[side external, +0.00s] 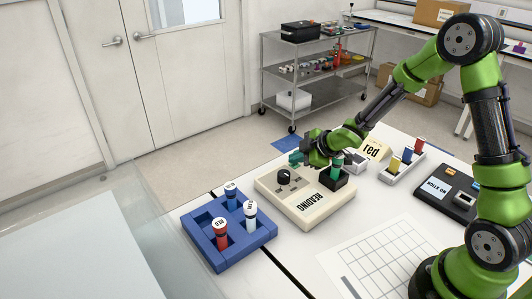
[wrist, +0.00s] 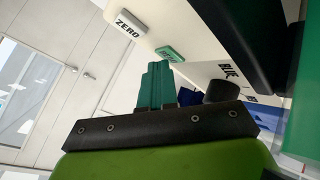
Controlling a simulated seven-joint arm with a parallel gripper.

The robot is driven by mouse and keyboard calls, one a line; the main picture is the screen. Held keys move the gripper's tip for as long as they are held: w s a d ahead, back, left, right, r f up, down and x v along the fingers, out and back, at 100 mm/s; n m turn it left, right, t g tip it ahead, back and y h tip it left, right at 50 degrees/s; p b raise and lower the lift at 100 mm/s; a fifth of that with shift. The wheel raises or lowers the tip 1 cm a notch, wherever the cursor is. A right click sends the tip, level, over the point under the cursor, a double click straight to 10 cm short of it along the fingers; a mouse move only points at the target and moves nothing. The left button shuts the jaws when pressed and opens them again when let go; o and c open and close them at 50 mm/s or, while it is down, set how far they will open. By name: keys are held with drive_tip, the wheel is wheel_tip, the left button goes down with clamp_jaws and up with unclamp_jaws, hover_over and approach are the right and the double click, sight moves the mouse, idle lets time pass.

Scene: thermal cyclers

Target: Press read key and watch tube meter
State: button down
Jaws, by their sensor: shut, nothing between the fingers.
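The cream tube meter (side external: 308,205) has a black dial (side external: 284,177) and a "READING" label. A green tube (side external: 337,167) stands upright in the meter's black socket (side external: 334,181). My gripper (side external: 295,159) is at the meter's far edge, with its teal fingers shut and empty. In the wrist view, the shut fingertips (wrist: 156,68) are close to a small green key (wrist: 170,54), whose lettering is hard to read. I cannot tell whether they touch it. A white "ZERO" key (wrist: 126,28) is beside it. My gripper hides the keys in the side view.
A blue rack (side external: 252,240) with several tubes stands left of the meter. A white rack (side external: 390,174) of coloured tubes and a "red" card (side external: 373,149) are behind it to the right. A black device (side external: 450,193) and a gridded sheet (side external: 380,258) lie at the right.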

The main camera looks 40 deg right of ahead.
sight(298, 167)
drive_tip(key=shift+s+f, duration=0.3)
drive_tip(key=shift+f, duration=0.1)
drive_tip(key=shift+r, duration=1)
drive_tip(key=shift+r, duration=2.55)
